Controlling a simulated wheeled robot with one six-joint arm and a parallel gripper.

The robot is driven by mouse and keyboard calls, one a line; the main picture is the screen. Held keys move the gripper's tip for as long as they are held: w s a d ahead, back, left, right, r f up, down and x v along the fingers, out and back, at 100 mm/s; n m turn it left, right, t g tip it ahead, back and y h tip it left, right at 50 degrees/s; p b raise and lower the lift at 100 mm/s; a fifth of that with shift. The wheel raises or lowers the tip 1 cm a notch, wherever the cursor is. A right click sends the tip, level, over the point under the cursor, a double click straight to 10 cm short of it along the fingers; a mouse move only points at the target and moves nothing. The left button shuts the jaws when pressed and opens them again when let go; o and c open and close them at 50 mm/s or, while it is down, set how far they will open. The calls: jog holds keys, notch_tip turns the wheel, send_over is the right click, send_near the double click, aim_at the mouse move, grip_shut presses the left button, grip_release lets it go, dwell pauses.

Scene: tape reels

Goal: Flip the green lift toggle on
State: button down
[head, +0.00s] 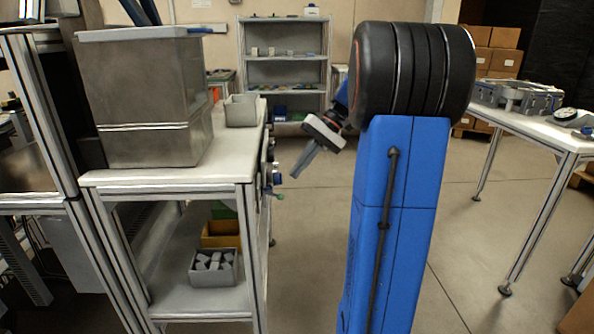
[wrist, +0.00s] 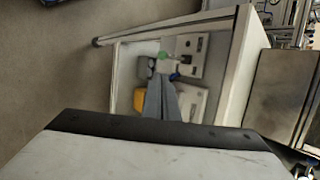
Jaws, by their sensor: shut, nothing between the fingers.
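The green toggle (head: 279,196) sticks out from the right side of the bench at the left in the head view. In the wrist view a green knob (wrist: 164,57) shows on a pale plate, just beyond the fingertips. Which way the toggle is thrown is too small to tell. My gripper (head: 296,174) is shut and empty, its fingers pointing down and left, just right of the bench side and slightly above the toggle. In the wrist view the closed fingers of my gripper (wrist: 161,80) point at the plates. Contact with the toggle cannot be told.
The white bench (head: 165,175) carries large metal bins (head: 150,85) and a small grey bin (head: 241,112). A shelf rack (head: 284,58) stands behind. Floor is free right of the bench; another table (head: 560,135) stands at far right.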

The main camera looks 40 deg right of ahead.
aim_at(274, 195)
jog(key=x, duration=0.7)
jog(key=shift+a+f, duration=0.25)
jog(key=shift+r+g+h, duration=0.5)
jog(key=shift+r+h, duration=0.1)
jog(key=shift+h, duration=0.1)
notch_tip(274, 195, up, 3)
jog(key=g+h, duration=0.1)
jog(key=h, duration=0.1)
jog(key=m+g+h, duration=0.1)
jog(key=h, duration=0.1)
jog(key=shift+w+a, duration=0.15)
dwell(0.4)
jog(key=shift+r, duration=0.1)
jog(key=shift+r, duration=0.65)
jog(key=shift+r, duration=0.15)
